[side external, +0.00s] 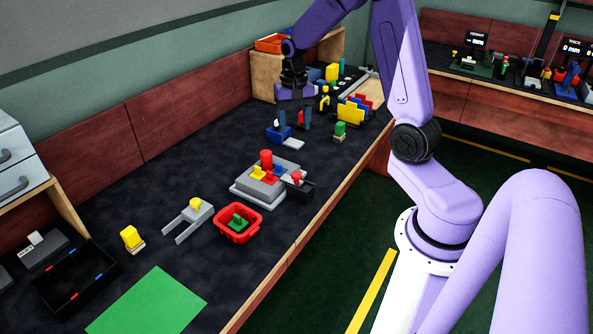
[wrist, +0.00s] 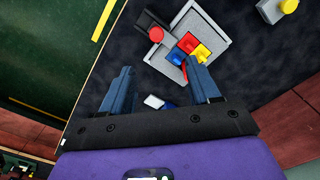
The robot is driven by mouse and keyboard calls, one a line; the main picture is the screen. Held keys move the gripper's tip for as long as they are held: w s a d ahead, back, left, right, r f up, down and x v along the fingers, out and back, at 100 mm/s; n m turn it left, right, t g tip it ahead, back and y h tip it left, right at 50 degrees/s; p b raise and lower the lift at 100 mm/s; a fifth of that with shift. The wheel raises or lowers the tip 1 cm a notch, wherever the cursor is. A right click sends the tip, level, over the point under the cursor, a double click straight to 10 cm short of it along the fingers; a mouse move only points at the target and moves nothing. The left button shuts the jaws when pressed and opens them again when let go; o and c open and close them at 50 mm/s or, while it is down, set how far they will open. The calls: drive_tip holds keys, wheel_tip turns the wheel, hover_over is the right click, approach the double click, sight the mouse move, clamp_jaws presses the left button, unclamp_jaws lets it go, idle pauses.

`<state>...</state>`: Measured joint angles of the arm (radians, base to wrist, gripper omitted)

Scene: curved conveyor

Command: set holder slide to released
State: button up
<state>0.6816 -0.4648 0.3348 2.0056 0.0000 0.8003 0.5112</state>
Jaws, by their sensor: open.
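My gripper (side external: 294,122) is open and points down over the far half of the bench. A pale and blue piece shows between the fingers in the wrist view (wrist: 155,102), partly hidden. A grey fixture (side external: 262,185) with red, yellow and blue parts stands nearer the camera; it also shows in the wrist view (wrist: 173,68). I cannot tell which part is the holder slide.
A black piece with a red knob (side external: 298,186) adjoins the fixture. A green block (side external: 340,130) and coloured upright plates (side external: 352,112) stand right of my gripper. A red bin (side external: 220,232) and a grey fork-shaped piece (side external: 185,222) lie nearer. Bare bench lies left of the fixture.

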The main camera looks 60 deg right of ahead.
drive_tip(key=d, duration=0.1)
approach(297, 174)
drive_tip(key=shift+m, duration=0.3)
wheel_tip(297, 174, down, 8)
drive_tip(key=shift+w+f, duration=0.1)
drive_tip(key=shift+f, duration=0.15)
idle(0.3)
